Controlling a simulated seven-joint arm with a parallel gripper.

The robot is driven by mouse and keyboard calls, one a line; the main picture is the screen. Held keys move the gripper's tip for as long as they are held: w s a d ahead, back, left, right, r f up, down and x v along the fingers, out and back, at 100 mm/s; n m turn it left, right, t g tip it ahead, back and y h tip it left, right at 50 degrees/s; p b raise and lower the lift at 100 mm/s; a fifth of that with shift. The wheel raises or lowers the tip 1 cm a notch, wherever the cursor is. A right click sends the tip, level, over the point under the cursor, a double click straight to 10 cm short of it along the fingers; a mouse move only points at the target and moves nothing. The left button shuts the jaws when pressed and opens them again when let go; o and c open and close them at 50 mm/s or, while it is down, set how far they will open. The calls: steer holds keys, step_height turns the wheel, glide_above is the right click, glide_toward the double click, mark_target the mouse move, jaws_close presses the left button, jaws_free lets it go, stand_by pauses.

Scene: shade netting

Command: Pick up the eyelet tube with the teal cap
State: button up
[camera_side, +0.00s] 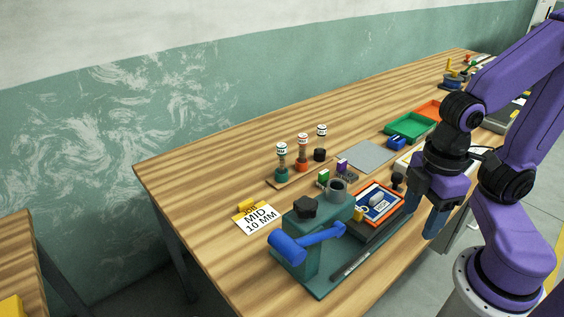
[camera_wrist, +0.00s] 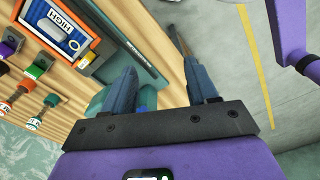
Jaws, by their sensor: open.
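Three small tubes with white labels stand in a row on a wooden strip at the left-middle of the bench in the side view. The tube with teal (camera_side: 282,162) is leftmost, beside one with orange-red (camera_side: 302,154) and one with black (camera_side: 320,148). In the wrist view the teal tube (camera_wrist: 50,101) is at the left edge, near the orange one (camera_wrist: 26,88). My gripper (camera_side: 426,208) is open and empty, above the bench's front edge, well right of the tubes. Its two fingers (camera_wrist: 163,75) are apart in the wrist view.
A green press (camera_side: 300,250) with a blue lever stands in front of the tubes. An orange-framed tray (camera_side: 395,205) lies between them and my gripper. A yellow-and-white card (camera_side: 256,218) lies left. A grey plate (camera_side: 365,155) and green tray (camera_side: 410,127) lie behind.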

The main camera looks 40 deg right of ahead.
steer(key=shift+o, duration=0.3)
steer(key=w+a+r+m, duration=0.2)
steer(key=w+a+m, duration=0.15)
steer(key=w, duration=0.25)
steer(key=w+a+r+m, duration=0.2)
steer(key=w+m, duration=0.2)
steer(key=w, duration=0.2)
steer(key=r+m, duration=0.2)
steer(key=m, duration=2.1)
glide_above(282, 145)
steer(key=f, duration=1.1)
steer(key=shift+w+a+f, duration=0.1)
steer(key=shift+w+f, duration=0.2)
steer(key=shift+f, duration=0.05)
steer(key=shift+s+f, duration=0.15)
steer(key=shift+f, duration=1.2)
steer(key=shift+s+f, duration=0.15)
steer(key=shift+f, duration=1.2)
